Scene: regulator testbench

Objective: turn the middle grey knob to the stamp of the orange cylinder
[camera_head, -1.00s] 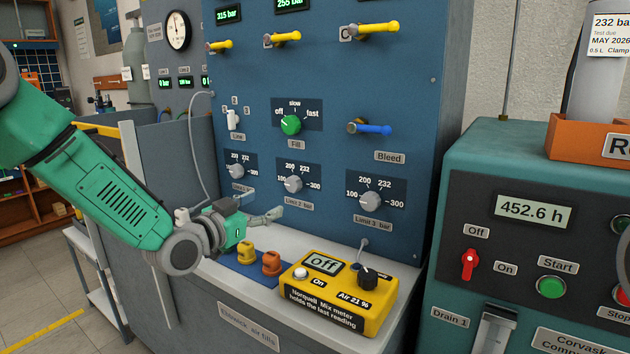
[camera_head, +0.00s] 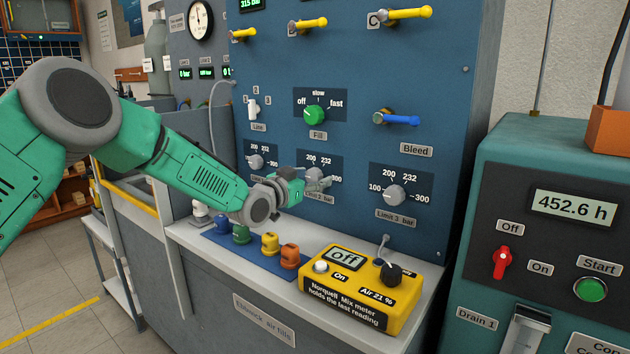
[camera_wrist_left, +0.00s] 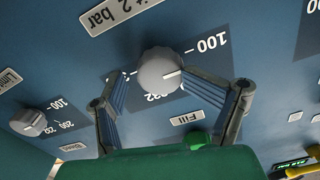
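The middle grey knob, Limit 2, is on the blue panel and is partly covered by my gripper in the head view. In the left wrist view the knob (camera_wrist_left: 158,68) is seen upside down, with a light pointer line towards the right side of its scale. My left gripper (camera_head: 318,180) is at this knob. In the left wrist view its fingers (camera_wrist_left: 160,78) are apart, one on each side of the knob; contact cannot be told. No orange cylinder or stamp is readable now. My right gripper is out of view.
The Limit 3 knob (camera_head: 394,195) and Limit 1 knob (camera_head: 256,161) flank it. The green Fill knob (camera_head: 314,115) is above. A yellow meter (camera_head: 360,290) and an orange cap (camera_head: 289,257) stand on the ledge below. An orange box (camera_head: 609,131) is at right.

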